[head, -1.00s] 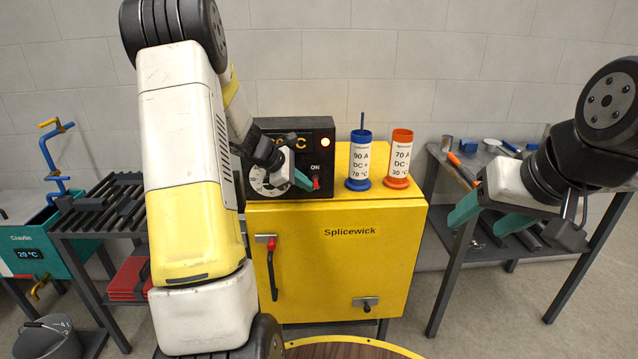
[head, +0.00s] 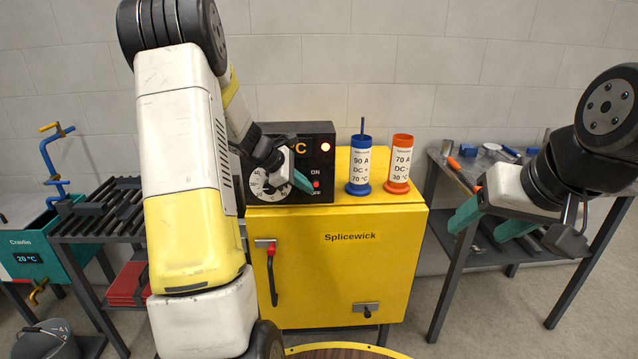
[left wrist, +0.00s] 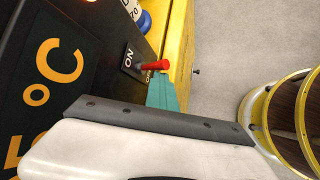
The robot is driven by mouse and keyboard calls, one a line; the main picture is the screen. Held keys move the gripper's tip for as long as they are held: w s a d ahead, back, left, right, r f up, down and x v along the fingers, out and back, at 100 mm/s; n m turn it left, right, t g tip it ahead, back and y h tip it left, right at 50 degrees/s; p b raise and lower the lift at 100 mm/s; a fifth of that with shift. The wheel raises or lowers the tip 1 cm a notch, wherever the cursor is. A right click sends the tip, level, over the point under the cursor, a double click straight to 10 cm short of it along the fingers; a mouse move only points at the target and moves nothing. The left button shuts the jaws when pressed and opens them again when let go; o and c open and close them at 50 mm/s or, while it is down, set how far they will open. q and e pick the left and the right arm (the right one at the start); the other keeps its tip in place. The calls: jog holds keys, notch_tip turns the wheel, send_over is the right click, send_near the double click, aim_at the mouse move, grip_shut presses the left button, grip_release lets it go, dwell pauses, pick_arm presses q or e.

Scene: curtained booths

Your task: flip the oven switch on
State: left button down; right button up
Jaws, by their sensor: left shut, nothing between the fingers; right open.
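The oven (head: 340,250) is a yellow cabinet with a black control box (head: 318,133) on top. The box has a red switch lever (head: 316,184) between ON and OFF labels, beside a white dial (head: 268,187). In the left wrist view the red lever (left wrist: 152,66) sticks out from its plate; I cannot tell for sure which way it is set. My left gripper (head: 304,182) is shut and empty, its teal tips just left of the lever. In the left wrist view the tips (left wrist: 162,92) are close to the lever; contact is unclear. My right gripper (head: 490,220) is open and empty, away to the right.
A blue canister (head: 359,174) and an orange canister (head: 398,172) stand on the oven top, right of the box. A lamp (head: 325,147) on the box glows. A grey table (head: 455,180) with tools stands right.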

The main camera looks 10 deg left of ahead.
pick_arm(q)
jog(key=shift+w+d+r, duration=0.2)
jog(key=shift+w+r, duration=0.1)
jog(key=shift+r, duration=0.4)
jog(key=s+f+v, duration=0.1)
jog(key=v, duration=0.6)
jog(key=shift+a, duration=0.4)
jog(key=shift+r, duration=0.1)
jog(key=s+d+r+m, duration=0.5)
jog(key=s+d+r, duration=0.1)
jog(key=s, duration=0.1)
jog(key=s+d+r+m+y, duration=0.1)
jog(key=s+d+m+y, duration=0.1)
jog(key=s+m, duration=0.5)
jog(key=s+d+r+m+y, duration=0.1)
jog(key=s+d+r+m, duration=0.1)
jog(key=s+m, duration=0.6)
jog(key=s+d, duration=0.1)
jog(key=s, duration=0.5)
jog(key=shift+s+d+r+y, duration=0.3)
jog(key=shift+d+y, duration=0.05)
jog(key=shift+y, duration=0.05)
